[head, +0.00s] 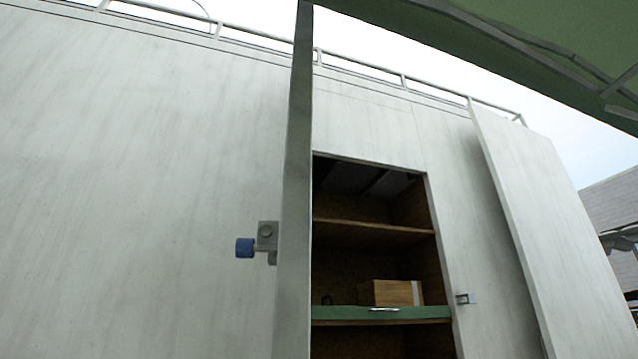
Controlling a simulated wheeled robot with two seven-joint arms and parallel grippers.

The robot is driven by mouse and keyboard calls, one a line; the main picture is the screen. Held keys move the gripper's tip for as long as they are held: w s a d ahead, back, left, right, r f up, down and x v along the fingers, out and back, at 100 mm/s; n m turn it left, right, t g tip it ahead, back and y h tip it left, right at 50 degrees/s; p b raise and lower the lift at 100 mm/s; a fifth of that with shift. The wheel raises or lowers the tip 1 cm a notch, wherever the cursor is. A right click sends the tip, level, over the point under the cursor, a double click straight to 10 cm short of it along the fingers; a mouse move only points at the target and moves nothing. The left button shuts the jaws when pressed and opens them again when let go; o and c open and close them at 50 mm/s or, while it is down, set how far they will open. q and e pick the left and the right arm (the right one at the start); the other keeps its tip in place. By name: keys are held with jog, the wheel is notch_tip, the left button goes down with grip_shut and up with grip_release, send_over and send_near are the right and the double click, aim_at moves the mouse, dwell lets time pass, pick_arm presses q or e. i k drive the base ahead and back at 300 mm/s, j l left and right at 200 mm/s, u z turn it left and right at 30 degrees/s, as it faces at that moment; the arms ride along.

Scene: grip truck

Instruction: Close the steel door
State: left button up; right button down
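A tall steel door (294,200) stands open and is seen nearly edge-on, left of the dark opening in the truck's pale side. A latch with a blue knob (245,248) sticks out to the left of the door's edge on a small metal plate (268,235). A second pale panel (555,220), perhaps another open door, stands out from the wall at the right. Neither of my grippers shows in the head view. The lower part of the door is cut off by the frame.
The opening holds wooden shelves (365,228) and a green-edged shelf (350,313) with a cardboard box (390,293). A small metal catch (466,298) sits on the right of the opening. A green canopy (540,30) hangs overhead at the upper right.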

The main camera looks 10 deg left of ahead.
aim_at(291, 234)
jog(key=k+j+z, duration=0.1)
jog(key=k+j, duration=0.25)
jog(key=j, duration=0.2)
jog(key=k+j, duration=0.4)
jog(key=j, duration=0.15)
jog(key=i+j+z, duration=0.25)
jog(key=i+l, duration=0.05)
jog(key=l, duration=0.05)
